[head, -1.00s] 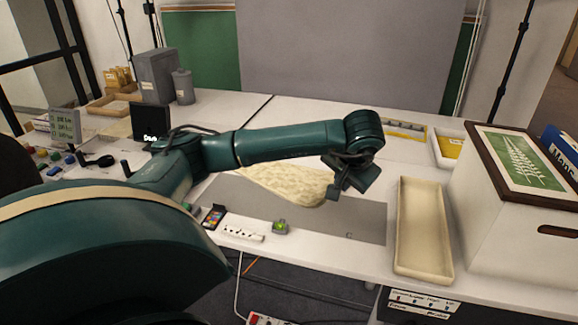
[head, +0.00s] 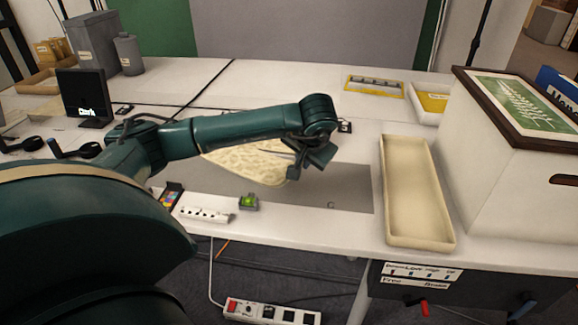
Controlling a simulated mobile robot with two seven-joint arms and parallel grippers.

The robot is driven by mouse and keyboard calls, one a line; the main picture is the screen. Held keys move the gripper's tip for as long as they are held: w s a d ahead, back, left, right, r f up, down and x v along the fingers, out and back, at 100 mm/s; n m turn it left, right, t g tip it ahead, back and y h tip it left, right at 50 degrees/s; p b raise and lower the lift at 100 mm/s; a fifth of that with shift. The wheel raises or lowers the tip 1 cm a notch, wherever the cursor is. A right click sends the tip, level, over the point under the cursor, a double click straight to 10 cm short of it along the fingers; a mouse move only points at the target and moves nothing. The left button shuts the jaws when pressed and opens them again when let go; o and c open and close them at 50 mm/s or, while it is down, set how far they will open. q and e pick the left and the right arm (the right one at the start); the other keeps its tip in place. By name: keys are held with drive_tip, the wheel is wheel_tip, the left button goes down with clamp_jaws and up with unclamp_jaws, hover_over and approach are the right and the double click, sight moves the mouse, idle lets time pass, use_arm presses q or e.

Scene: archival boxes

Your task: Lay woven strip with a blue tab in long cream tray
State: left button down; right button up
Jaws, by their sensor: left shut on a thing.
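The woven strip (head: 250,164) is pale cream with a mottled pattern. It shows below and behind my left forearm, over the grey mat (head: 335,188). I cannot make out its blue tab. My left gripper (head: 298,168) is shut on the strip at its right end, and its fingertips are hard to see. The long cream tray (head: 417,190) is empty and lies to the right of the gripper, near the table's front edge. My right gripper is not in view.
A white box (head: 515,170) with a dark-framed green picture on top stands right of the tray. A green-topped level (head: 248,202), a white strip of sockets (head: 205,214) and a colour card (head: 170,196) lie along the front edge. A yellow-framed piece (head: 374,86) lies behind.

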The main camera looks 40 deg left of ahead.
use_arm(q)
drive_tip(key=shift+f, duration=3.15)
drive_tip(key=c, duration=1.5)
unclamp_jaws()
